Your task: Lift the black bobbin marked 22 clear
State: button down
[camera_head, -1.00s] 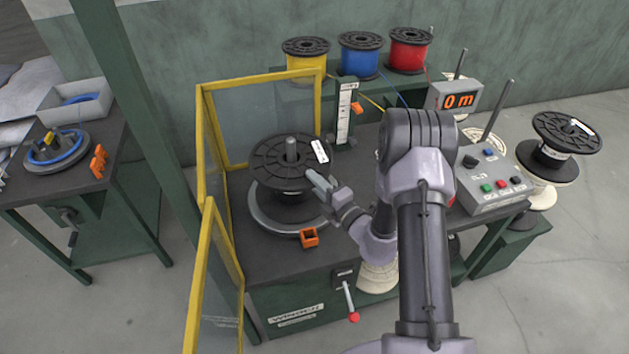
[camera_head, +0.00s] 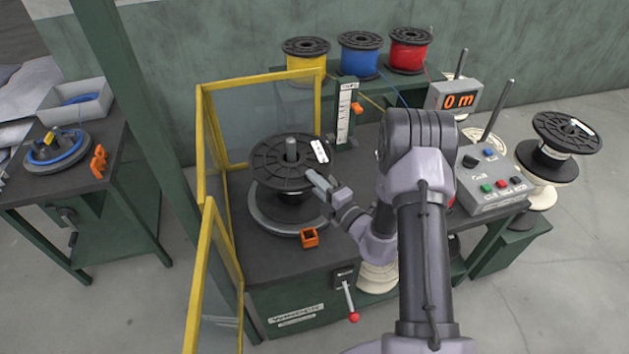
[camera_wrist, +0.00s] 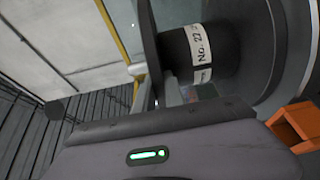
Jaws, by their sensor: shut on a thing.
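The black bobbin (camera_head: 268,163) is upright around the metal spindle (camera_head: 291,149), above a grey round plate (camera_head: 262,219) on the winder bench. A white label lies on its upper flange. In the wrist view, its dark core (camera_wrist: 228,58) carries a white band that reads "No. 22". My gripper (camera_head: 314,178) is shut on the bobbin's upper flange at its right front rim. The fingertips are partly hidden. I cannot tell whether there is a gap under the bobbin.
A yellow-framed guard (camera_head: 204,150) stands left of and behind the bobbin. An orange block (camera_head: 309,238) lies near the bench front. A control box (camera_head: 492,185) is on the right. Yellow, blue and red spools (camera_head: 360,55) stand behind. Another black bobbin (camera_head: 567,133) is far right.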

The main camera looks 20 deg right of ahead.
jog(key=shift+r, duration=0.15)
notch_tip(320, 180, up, 25)
jog(key=p, duration=2.3)
jog(key=shift+r, duration=0.15)
